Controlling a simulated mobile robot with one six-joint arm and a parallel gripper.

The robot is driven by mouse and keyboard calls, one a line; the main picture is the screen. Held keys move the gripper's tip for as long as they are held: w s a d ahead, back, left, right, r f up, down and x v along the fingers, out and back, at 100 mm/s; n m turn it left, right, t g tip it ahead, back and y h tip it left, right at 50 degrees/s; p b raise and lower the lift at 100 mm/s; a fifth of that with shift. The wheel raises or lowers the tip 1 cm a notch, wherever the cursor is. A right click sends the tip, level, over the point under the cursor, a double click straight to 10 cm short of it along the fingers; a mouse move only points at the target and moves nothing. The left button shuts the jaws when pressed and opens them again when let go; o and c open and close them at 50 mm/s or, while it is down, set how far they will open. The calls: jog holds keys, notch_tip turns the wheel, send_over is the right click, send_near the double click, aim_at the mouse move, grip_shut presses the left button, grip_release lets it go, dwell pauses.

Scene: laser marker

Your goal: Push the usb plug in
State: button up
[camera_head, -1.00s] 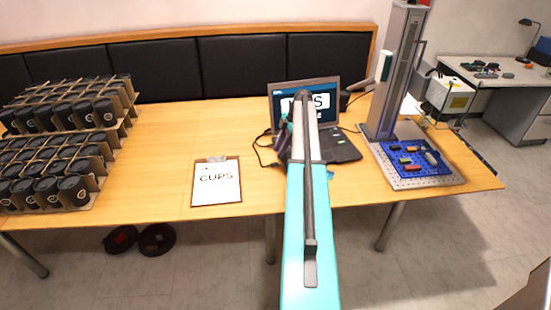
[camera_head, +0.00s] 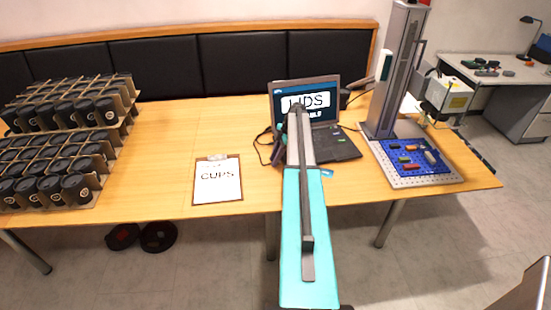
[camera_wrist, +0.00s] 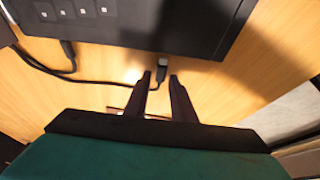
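The black usb plug (camera_wrist: 162,71) lies on the wooden table by the edge of the dark laptop (camera_wrist: 130,22) in the wrist view. Its upper end is close to the laptop's side; I cannot tell whether it touches or enters a port. My gripper (camera_wrist: 160,76) is open, with one dark finger on each side of the plug's lower end and a visible gap between them. In the head view the laptop (camera_head: 340,147) stands open with "LIDS" on its screen. My arm hides the gripper's tips and the plug there.
A black cable (camera_wrist: 95,81) crosses the table, and another connector (camera_wrist: 68,48) meets the laptop's edge at left. A clipboard (camera_head: 217,181), racks of black cups (camera_head: 60,165) and a laser marker column (camera_head: 396,75) with a blue plate (camera_head: 410,170) share the table.

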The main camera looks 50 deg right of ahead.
grip_shut()
jog(key=shift+s+d+f+b, duration=0.1)
jog(key=shift+s+d+b, duration=0.25)
jog(key=shift+d+b, duration=0.25)
jog(key=shift+s+d+r, duration=0.2)
jog(key=shift+s+d, duration=0.15)
jog(key=shift+d, duration=0.25)
jog(key=shift+o, duration=1.7)
grip_release()
jog(key=b+v, duration=0.4)
jog(key=v, duration=0.9)
jog(key=shift+r, duration=0.4)
